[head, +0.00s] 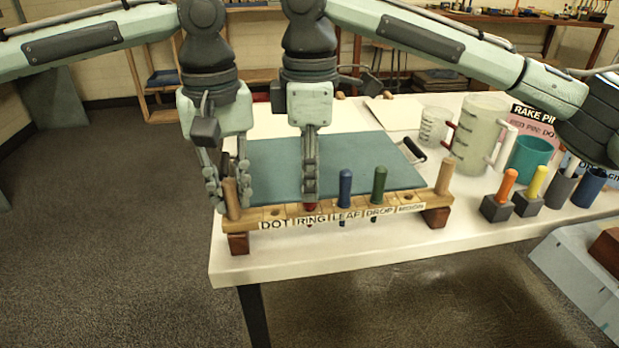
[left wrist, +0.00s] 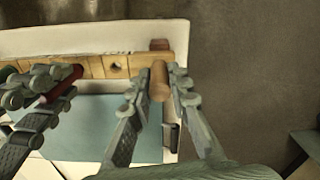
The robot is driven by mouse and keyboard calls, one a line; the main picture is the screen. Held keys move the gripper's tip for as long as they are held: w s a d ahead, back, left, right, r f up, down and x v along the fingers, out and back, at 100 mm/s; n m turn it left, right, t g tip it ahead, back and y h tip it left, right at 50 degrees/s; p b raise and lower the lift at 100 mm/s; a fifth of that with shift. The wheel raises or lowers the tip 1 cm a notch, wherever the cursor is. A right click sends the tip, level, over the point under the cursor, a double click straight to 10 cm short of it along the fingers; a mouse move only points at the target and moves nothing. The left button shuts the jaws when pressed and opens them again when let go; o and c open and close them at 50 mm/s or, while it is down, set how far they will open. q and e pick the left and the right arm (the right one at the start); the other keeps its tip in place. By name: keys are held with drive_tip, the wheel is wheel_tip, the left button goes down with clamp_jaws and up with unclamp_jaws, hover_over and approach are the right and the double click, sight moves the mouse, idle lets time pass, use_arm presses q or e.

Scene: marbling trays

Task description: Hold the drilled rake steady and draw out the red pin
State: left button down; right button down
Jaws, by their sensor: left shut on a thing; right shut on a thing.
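The drilled rake (head: 402,207) is a wooden bar on darker feet along the table's front edge, with labels DOT, RING, LEAF, DROP and one I cannot read clearly. My left gripper (head: 228,192) is shut on the wooden post at its left end; this post (left wrist: 160,82) shows between the fingers in the left wrist view. My right gripper (head: 310,194) is shut on the red pin (head: 310,207) at RING. In the head view its fingers hide most of the pin; the left wrist view shows more of the pin (left wrist: 66,83). A little red shows below the bar.
A blue pin (head: 345,188) and a green pin (head: 379,184) stand in the rake, close right of my right gripper. A teal sheet (head: 270,165) lies behind. Orange (head: 507,186) and yellow (head: 537,182) pins stand in dark blocks at right, near jugs and cups.

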drive_tip(key=shift+r, duration=3.05)
use_arm(q)
drive_tip(key=c, duration=1.3)
unclamp_jaws()
drive_tip(key=shift+c, duration=0.2)
